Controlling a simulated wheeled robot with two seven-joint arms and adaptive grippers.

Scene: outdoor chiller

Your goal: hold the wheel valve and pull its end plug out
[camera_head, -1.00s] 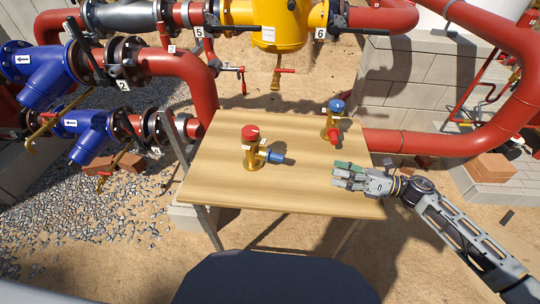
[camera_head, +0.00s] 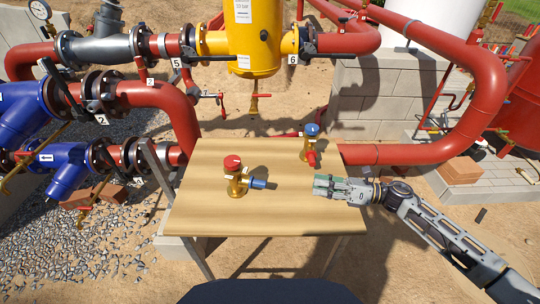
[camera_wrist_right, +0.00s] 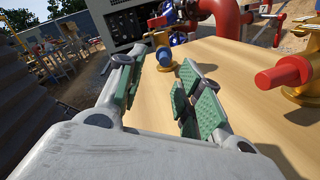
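One brass valve with a red wheel (camera_head: 232,162) and a blue end plug (camera_head: 258,183) stands upright on the wooden table (camera_head: 215,220). A second brass valve with a blue wheel (camera_head: 312,129) and a red plug (camera_head: 311,158) stands farther back. My right gripper (camera_head: 318,186) is over the table, to the right of the blue plug and apart from it. In the wrist view its green-padded fingers (camera_wrist_right: 158,98) are open and empty, with the blue plug (camera_wrist_right: 166,57) ahead between them. The red plug (camera_wrist_right: 284,73) shows at right there. My left gripper is not in view.
Large red pipes (camera_head: 412,148) run behind and right of the table. A yellow vessel (camera_head: 252,40) hangs behind it, and blue fittings (camera_head: 65,165) stand at left. The table's front half is clear.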

